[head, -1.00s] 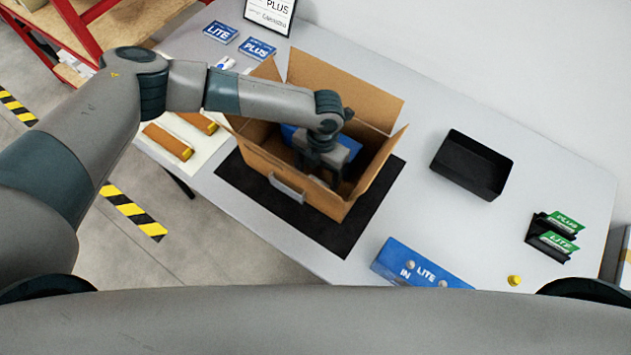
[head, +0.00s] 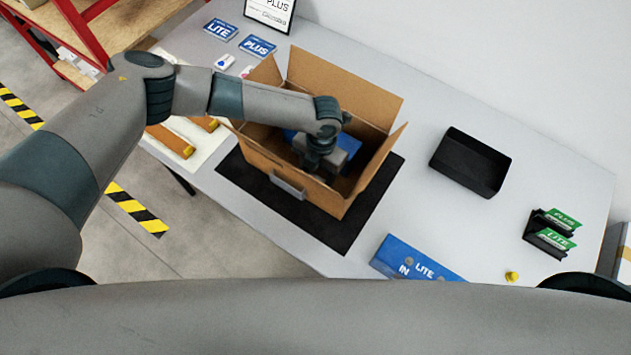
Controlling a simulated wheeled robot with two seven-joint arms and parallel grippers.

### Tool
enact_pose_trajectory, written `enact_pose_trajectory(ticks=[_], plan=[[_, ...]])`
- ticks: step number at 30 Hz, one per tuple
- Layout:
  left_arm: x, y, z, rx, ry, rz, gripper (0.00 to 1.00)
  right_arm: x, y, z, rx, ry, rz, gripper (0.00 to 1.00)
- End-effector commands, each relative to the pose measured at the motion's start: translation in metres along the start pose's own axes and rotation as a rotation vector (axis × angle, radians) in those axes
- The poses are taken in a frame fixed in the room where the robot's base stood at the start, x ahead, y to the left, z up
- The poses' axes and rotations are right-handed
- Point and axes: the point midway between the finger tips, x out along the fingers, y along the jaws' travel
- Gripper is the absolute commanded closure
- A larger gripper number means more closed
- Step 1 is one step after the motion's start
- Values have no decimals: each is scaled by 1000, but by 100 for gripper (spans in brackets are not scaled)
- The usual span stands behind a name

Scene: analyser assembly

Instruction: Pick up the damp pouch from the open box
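The open cardboard box (head: 265,158) stands on a black mat (head: 336,236) on the table, its flaps spread. My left arm reaches in from the left, and my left gripper (head: 318,170) is down inside the box. Its fingertips are hidden by the wrist and the box wall, so I cannot see whether it is open or shut. A blue item (head: 293,138) shows inside the box beside the gripper. I cannot make out the damp pouch. My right gripper is not in view.
A black tray (head: 440,166) stands to the right of the box. Green PLUS and LITE cards (head: 556,240) stand in black holders at the far right. A blue LITE panel (head: 398,252) lies at the front edge, near a yellow knob (head: 512,276).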

Motion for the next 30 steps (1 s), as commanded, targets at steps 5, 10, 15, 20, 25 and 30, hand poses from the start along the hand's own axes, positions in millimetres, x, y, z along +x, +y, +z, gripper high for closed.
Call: enact_pose_trajectory(ticks=[5,10,15,20,25,30], plan=[[0,0,0,0,0,0,70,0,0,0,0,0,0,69],[-7,0,0,1,-1,-1,70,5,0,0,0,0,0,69],[-25,1,-2,1,-3,1,70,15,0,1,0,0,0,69],[-51,0,-5,2,-4,0,70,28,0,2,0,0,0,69],[-79,0,-8,1,-4,0,70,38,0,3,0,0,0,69],[-96,0,-11,1,-2,0,70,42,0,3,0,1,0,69]])
